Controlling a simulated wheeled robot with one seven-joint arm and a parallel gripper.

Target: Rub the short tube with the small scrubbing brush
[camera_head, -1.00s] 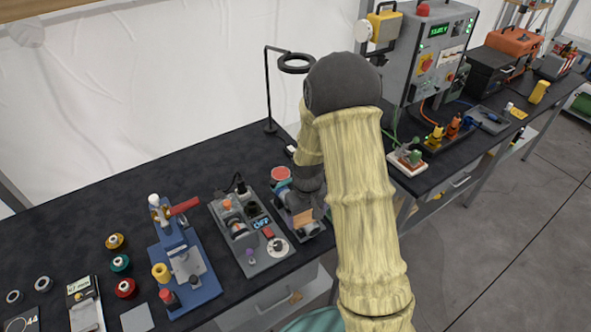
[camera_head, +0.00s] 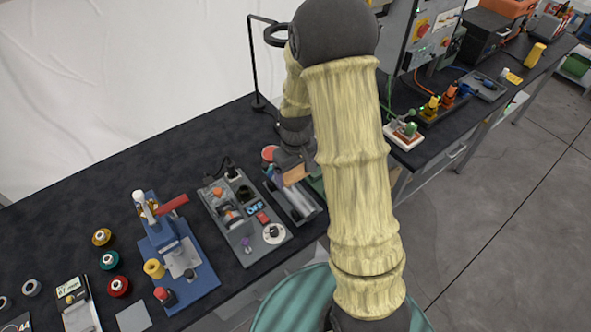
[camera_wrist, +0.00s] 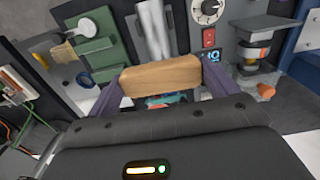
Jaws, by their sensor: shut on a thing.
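The small scrubbing brush shows as a wooden block (camera_wrist: 160,75) between the two purple fingers of my gripper (camera_wrist: 160,84) in the wrist view. My gripper is shut on it; the bristles are not clearly visible. In the head view the brush (camera_head: 295,175) and my gripper (camera_head: 288,167) are over the back part of a grey tray. The short tube appears to be the silvery cylinder (camera_head: 298,202) lying in that tray, in front of the brush. It also shows in the wrist view (camera_wrist: 154,28), beyond the brush. I cannot tell whether brush and tube touch.
A grey panel with knobs and a dial (camera_head: 242,215) stands just left of the tray. A blue press (camera_head: 178,250) with a red lever is further left. A black ring stand (camera_head: 256,70) is behind my arm. A white-based plug block (camera_head: 404,135) lies to the right.

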